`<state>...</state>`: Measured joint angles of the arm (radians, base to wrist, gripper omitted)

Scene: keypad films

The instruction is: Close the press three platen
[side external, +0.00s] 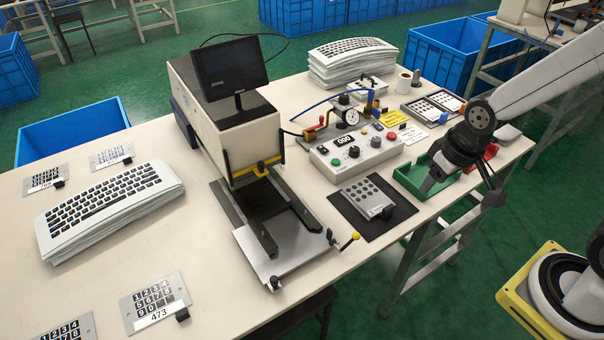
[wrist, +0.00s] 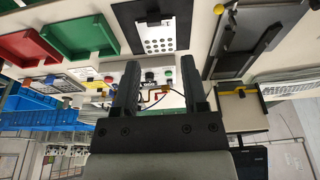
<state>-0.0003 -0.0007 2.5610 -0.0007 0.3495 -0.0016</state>
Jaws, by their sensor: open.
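One press (side external: 235,120) stands on the bench, a beige body with a dark screen on top and a yellow bar across its front. Below it are dark rails and a silver plate (side external: 290,255) reaching toward the front edge, with a yellow-knobbed lever (side external: 350,241) beside it. I cannot tell which part is the platen. The press's dark frame (wrist: 228,50) and yellow bar (wrist: 238,92) show at the right of the wrist view. My gripper (side external: 462,185) is open and empty above the green tray, well right of the press; its fingers show in the wrist view (wrist: 160,75).
A control box (side external: 355,152) reading 000 stands between press and gripper. A black mat (side external: 348,220) holds a keypad plate. A green tray (side external: 405,180) and a red tray (wrist: 22,48) lie near my gripper.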

